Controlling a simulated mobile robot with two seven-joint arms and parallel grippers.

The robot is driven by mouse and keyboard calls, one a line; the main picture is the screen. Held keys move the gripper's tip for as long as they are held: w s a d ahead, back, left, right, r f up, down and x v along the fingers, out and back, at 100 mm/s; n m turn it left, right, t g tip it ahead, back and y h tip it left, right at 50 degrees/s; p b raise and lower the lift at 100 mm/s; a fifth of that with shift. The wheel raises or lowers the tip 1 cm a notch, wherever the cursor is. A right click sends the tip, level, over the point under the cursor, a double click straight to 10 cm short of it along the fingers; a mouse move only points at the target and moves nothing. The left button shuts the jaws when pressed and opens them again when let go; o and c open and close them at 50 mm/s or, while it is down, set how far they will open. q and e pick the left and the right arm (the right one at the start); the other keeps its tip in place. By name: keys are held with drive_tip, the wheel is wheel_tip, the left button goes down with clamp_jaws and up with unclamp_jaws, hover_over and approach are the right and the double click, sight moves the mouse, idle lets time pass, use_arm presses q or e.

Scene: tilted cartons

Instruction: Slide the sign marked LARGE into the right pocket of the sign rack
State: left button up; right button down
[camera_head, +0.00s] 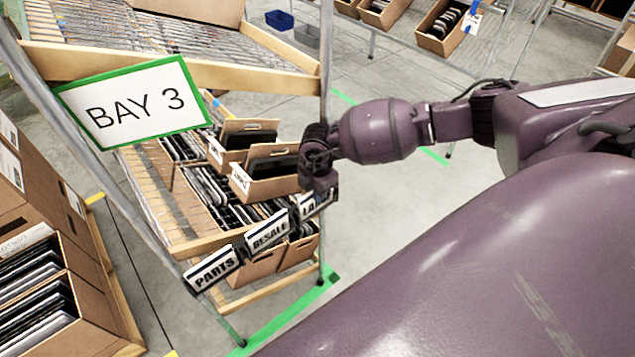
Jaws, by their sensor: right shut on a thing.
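The LARGE sign (313,204) is a small white card with dark letters, partly covered by my right gripper (318,192). The gripper is shut on it, at the right end of a row of signs along the shelf's lower front. The PARTS sign (212,268) stands at the left of the row and the RESALE sign (268,232) in the middle. The rack's pockets are too small and hidden to make out, so I cannot tell whether the LARGE sign's lower edge is inside one. My left gripper is not in view.
The tilted shelf holds cartons (262,184) of dark items just behind the signs. A metal post (325,75) rises close to my right gripper. A green-framed BAY 3 board (135,103) hangs at the left. More cartons (40,250) stand at far left. Floor right of the shelf is clear.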

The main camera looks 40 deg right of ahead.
idle(0.4)
drive_tip(key=c, duration=1.1)
unclamp_jaws()
wheel_tip(320, 180, up, 9)
drive_tip(key=shift+r+p, duration=0.2)
drive_tip(key=shift+p, duration=0.45)
drive_tip(key=shift+r, duration=0.65)
